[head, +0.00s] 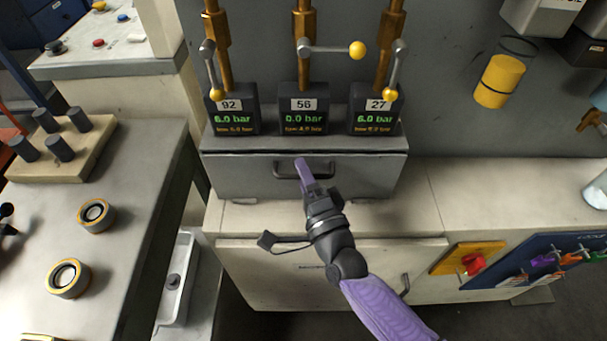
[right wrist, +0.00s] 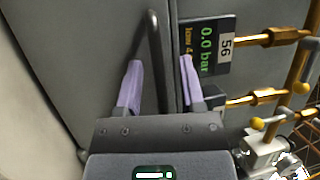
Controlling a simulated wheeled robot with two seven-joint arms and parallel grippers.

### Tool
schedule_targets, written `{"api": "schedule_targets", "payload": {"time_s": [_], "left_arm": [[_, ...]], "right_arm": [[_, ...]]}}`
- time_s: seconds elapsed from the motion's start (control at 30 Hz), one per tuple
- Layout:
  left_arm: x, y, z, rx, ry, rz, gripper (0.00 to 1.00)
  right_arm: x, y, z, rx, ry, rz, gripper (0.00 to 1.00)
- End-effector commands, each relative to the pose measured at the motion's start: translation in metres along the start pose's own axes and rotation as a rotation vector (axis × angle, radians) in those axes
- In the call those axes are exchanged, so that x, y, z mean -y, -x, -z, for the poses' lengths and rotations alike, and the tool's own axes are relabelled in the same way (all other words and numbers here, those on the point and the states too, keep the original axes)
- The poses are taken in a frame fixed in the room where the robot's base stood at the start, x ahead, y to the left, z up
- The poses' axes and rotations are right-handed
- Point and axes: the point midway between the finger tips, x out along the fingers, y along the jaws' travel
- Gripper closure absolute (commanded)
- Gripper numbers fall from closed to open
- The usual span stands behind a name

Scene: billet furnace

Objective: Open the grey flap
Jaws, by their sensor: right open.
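The grey flap (head: 240,180) is the front of a grey box below three pressure displays. It looks shut, its top edge close under the box top. It also shows in the right wrist view (right wrist: 95,45). A dark bar handle (head: 285,176) is on its upper middle. My right gripper (head: 304,168) is at the handle with its purple fingers apart. In the right wrist view the handle bar (right wrist: 155,40) runs between the two fingers of the right gripper (right wrist: 161,62), with gaps on both sides. My left gripper is not in view.
A pale cabinet (head: 260,275) lies below the flap. A workbench (head: 140,200) stands at left.

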Motion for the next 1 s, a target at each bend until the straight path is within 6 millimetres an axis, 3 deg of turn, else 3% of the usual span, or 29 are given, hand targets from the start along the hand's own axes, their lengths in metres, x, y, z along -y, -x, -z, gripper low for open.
{"api": "schedule_targets", "payload": {"time_s": [0.03, 0.23, 1.0], "left_arm": [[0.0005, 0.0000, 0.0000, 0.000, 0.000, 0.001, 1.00], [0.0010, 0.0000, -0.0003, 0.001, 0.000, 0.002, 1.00], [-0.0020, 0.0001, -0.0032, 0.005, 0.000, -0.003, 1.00]], "right_arm": [[0.0000, 0.0001, 0.0000, 0.000, 0.000, 0.000, 0.57], [-0.0001, 0.0003, 0.0000, 0.000, 0.001, 0.000, 0.99], [-0.0006, 0.0006, 0.0000, 0.000, 0.001, -0.001, 1.00]]}}
